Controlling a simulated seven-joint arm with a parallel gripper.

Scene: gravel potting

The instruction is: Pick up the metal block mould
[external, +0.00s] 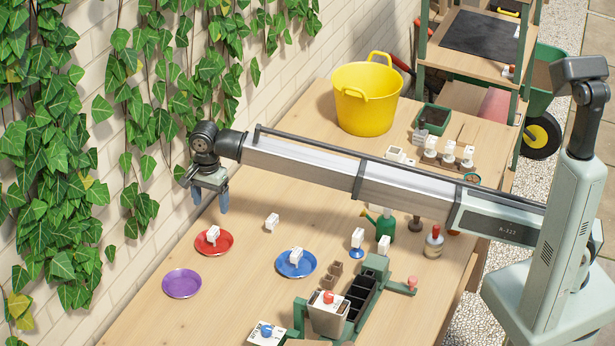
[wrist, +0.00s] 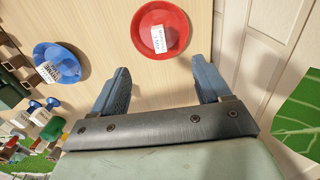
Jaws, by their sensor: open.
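I cannot tell for certain which object is the metal block mould. A small grey piece (external: 420,133) stands by the green tray at the back right, and a boxy grey-beige piece with a red knob (external: 328,316) stands at the front; both are too small to identify. My gripper (external: 211,200) is open and empty, fingers pointing down, above the table near the wall. In the wrist view, my gripper (wrist: 162,80) has nothing between its fingers. A red saucer (external: 228,250) bearing a white label lies below and beyond it; the saucer also shows in the wrist view (wrist: 178,25).
A blue saucer (external: 283,272) with a label and an empty purple saucer (external: 182,284) lie nearby. A yellow tub (external: 367,95) and green tray (external: 432,115) stand at the back. A dark compartmented holder (external: 362,298) is at the front. Ivy (external: 145,60) hangs along the wall.

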